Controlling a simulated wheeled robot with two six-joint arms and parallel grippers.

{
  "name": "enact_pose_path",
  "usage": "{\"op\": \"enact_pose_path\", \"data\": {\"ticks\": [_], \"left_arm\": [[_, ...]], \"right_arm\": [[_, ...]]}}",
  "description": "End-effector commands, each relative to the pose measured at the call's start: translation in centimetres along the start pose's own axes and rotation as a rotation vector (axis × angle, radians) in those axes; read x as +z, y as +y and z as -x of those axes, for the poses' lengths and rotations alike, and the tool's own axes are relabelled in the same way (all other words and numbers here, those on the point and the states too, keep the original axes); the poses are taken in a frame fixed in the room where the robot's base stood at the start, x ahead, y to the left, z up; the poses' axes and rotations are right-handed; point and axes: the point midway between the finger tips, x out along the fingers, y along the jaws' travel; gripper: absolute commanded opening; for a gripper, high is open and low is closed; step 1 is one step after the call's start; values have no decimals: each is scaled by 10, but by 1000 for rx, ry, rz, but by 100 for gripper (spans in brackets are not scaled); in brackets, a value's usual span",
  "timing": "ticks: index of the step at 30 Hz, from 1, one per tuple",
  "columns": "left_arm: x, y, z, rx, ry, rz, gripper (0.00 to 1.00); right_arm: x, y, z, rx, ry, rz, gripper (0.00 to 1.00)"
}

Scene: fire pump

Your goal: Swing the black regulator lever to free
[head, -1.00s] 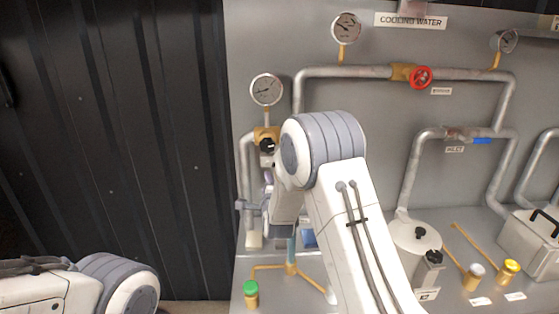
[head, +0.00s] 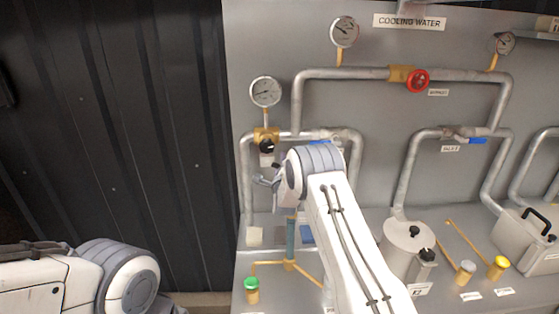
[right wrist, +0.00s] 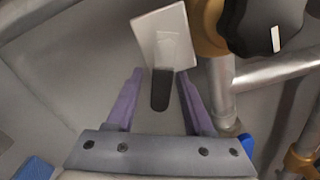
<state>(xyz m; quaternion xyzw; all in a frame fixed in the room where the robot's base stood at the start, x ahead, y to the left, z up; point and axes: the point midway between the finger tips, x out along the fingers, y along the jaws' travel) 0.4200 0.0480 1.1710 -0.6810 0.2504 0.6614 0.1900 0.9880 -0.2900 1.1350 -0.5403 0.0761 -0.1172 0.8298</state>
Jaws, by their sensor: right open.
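The black regulator knob (head: 266,146) sits on a brass regulator body (head: 262,134) below a round gauge (head: 265,91). In the right wrist view the black knob (right wrist: 262,25) shows large at the upper right, with a white mark, beside the brass body (right wrist: 207,28). My right gripper (head: 262,181) is just below the knob and open. Its purple fingers (right wrist: 160,95) are apart, with a dark rounded shape between them that I cannot identify. A pale square plate (right wrist: 162,38) shows just past the fingertips. My left gripper is out of view.
Grey pipes run along the panel, with a red handwheel (head: 417,81) and a blue lever handle (head: 477,141). A steel canister (head: 405,250) and a metal box (head: 527,238) stand on the shelf to the right. A green-capped fitting (head: 251,288) is at the front left.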

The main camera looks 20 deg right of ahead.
Motion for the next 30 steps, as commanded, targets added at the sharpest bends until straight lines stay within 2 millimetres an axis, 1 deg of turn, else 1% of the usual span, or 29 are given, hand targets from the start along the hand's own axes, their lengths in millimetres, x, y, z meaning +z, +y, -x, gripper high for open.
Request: {"op": "enact_pose_path", "data": {"ticks": [4,12,14,15,16,17,22,24,26,30], "left_arm": [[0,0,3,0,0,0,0],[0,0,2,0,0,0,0],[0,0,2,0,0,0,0],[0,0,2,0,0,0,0],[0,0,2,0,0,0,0],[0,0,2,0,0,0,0],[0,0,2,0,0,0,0],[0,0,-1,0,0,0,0],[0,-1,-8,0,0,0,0],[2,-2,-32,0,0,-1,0]], "right_arm": [[0,0,-6,0,0,1,52],[0,0,-6,1,0,1,52],[0,0,-6,1,0,1,30],[0,0,-6,1,0,1,14],[0,0,-6,1,0,1,3],[0,0,-6,1,0,1,0],[0,0,-6,0,-1,2,0],[0,1,-6,-1,-1,9,0],[-1,1,-6,-2,-2,27,0],[-2,0,-6,-5,-2,117,0]]}}
